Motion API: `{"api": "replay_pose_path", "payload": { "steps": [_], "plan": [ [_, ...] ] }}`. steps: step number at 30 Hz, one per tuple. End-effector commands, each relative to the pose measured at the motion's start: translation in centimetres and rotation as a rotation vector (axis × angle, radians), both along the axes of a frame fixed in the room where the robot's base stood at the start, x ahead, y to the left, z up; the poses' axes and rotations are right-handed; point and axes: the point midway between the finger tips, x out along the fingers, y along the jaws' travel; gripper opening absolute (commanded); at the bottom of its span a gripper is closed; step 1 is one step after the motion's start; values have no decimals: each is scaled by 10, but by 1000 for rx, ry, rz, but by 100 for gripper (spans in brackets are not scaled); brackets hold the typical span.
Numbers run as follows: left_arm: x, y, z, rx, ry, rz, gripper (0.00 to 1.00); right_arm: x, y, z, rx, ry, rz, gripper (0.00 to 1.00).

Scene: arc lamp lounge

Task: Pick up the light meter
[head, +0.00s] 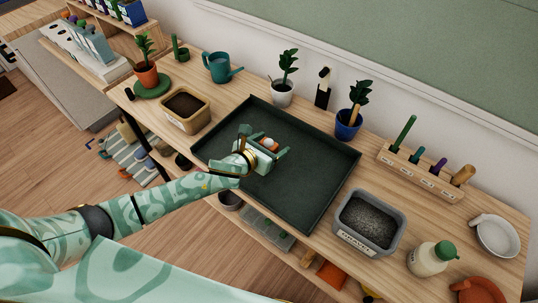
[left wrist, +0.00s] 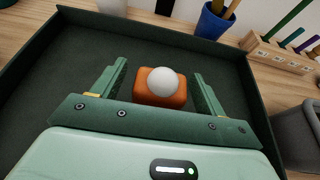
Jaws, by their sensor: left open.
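The light meter (left wrist: 158,95) is a small orange block with a white dome on top. It lies on the dark green tray (head: 315,180). In the head view the light meter (head: 267,143) shows as a small orange and white patch, partly hidden by my left gripper. My left gripper (left wrist: 153,80) is open, with one finger on each side of the light meter and a gap on both sides. In the head view the left gripper (head: 268,146) reaches over the tray's middle. My right gripper is in neither view.
A tan soil bin (head: 187,109) stands left of the tray and a grey gravel bin (head: 368,222) right of it. Behind it are a white pot (head: 283,94) and a blue pot (head: 348,125). A wooden tool rack (head: 420,173) stands further right. The rest of the tray is clear.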

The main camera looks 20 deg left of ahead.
Motion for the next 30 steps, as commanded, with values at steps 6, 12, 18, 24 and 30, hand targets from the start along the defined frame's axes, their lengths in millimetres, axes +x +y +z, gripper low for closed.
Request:
{"api": "replay_pose_path", "payload": {
  "steps": [6, 12, 18, 24, 30],
  "plan": [
    [9, -3, -3, -1, 0, 0, 73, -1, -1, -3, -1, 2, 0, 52],
    [8, -3, -3, 0, 0, 0, 45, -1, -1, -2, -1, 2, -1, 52],
    [8, -3, -2, -1, -1, 0, 16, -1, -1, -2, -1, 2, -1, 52],
    [8, -3, -1, 0, -1, 0, 16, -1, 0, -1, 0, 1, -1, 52],
    [9, -3, 21, 0, -4, -2, 17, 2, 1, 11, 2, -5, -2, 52]
  ]
}}
